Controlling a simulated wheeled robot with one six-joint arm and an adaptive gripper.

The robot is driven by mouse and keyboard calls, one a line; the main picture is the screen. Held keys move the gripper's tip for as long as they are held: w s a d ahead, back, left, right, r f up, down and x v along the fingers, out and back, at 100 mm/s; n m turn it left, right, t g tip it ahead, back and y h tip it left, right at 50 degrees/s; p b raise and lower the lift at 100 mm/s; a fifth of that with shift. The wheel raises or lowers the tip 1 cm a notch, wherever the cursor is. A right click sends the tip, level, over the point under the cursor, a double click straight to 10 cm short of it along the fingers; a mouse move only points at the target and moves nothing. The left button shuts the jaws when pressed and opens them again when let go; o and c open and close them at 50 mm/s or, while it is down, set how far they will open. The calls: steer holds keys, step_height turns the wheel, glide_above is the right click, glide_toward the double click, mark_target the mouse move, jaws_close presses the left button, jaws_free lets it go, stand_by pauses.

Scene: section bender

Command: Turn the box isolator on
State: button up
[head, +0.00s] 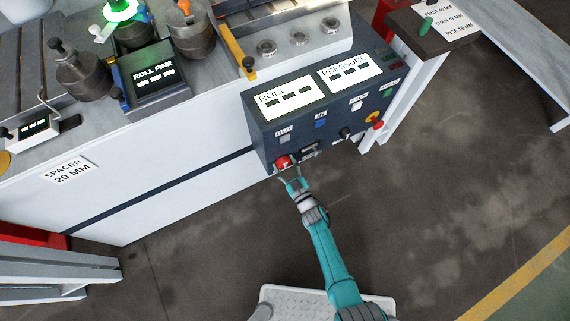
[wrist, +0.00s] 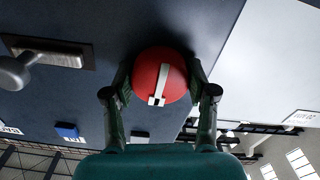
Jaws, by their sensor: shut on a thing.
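The box isolator is a round red knob (head: 283,162) with a pale pointer bar, low at the left end of the dark blue control box (head: 310,122). In the wrist view the red knob (wrist: 160,77) sits between my two fingers, its pale bar nearly upright in the picture and tilted slightly. My gripper (head: 290,174) reaches up to the knob from below in the head view. In the wrist view my gripper (wrist: 160,92) is shut on the knob, one finger at each side. The knob's sides are partly hidden by the fingertips.
A metal lever or handle (wrist: 45,55) is close beside the knob. The box also has ROLL (head: 288,99) and PRESSURE (head: 349,72) displays, a blue button (head: 320,124), and a red knob on yellow (head: 375,121). The floor (head: 440,190) at right is clear.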

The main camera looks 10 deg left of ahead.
steer(key=shift+m, duration=0.3)
steer(key=m, duration=1.3)
steer(key=shift+m, duration=2.1)
steer(key=o, duration=1.2)
steer(key=shift+c, duration=0.2)
